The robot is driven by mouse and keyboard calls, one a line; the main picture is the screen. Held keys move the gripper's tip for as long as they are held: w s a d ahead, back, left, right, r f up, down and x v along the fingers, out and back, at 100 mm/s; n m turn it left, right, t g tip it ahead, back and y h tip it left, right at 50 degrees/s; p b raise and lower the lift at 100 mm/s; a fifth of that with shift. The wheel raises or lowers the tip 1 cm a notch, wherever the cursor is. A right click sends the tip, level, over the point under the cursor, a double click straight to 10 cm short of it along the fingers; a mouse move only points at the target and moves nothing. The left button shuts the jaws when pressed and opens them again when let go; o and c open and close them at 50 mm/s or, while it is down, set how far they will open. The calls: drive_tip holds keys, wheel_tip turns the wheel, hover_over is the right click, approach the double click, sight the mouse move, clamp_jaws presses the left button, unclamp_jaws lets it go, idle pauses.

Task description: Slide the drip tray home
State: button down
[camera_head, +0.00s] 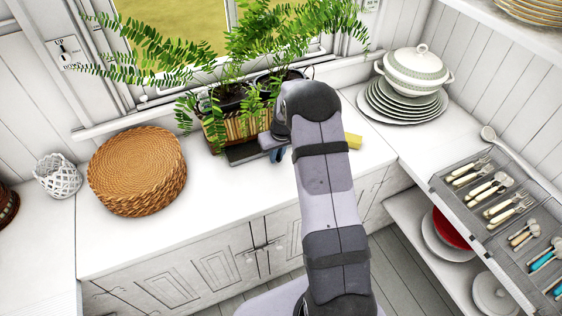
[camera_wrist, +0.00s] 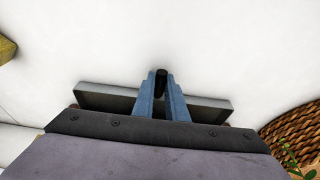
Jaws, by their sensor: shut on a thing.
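The drip tray (camera_head: 245,154) is a flat dark grey piece at the foot of the woven planter (camera_head: 238,130), sticking out in front of it on the white counter. In the wrist view the grey tray (camera_wrist: 106,98) is a wide bar running behind my fingers, with a short black knob (camera_wrist: 161,80) at its middle. My gripper (camera_wrist: 161,92) has its blue fingers on either side of that knob and is shut on it. In the head view my gripper (camera_head: 277,155) is low at the tray, partly hidden by my arm. How far the tray reaches under the planter is hidden.
Ferns (camera_head: 265,40) overhang from the planter. A stack of round woven mats (camera_head: 137,168) stands to the left, and a yellow block (camera_head: 354,141) lies to the right. Stacked plates (camera_head: 403,104) with a lidded tureen stand farther right. The counter in front is clear.

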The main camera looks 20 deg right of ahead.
drive_tip(key=shift+w+b, duration=1.05)
drive_tip(key=shift+w, duration=2.5)
drive_tip(key=c, duration=1.8)
unclamp_jaws()
drive_tip(key=shift+o, duration=0.2)
drive_tip(key=b+v, duration=0.2)
drive_tip(key=v, duration=0.5)
drive_tip(key=shift+r, duration=0.15)
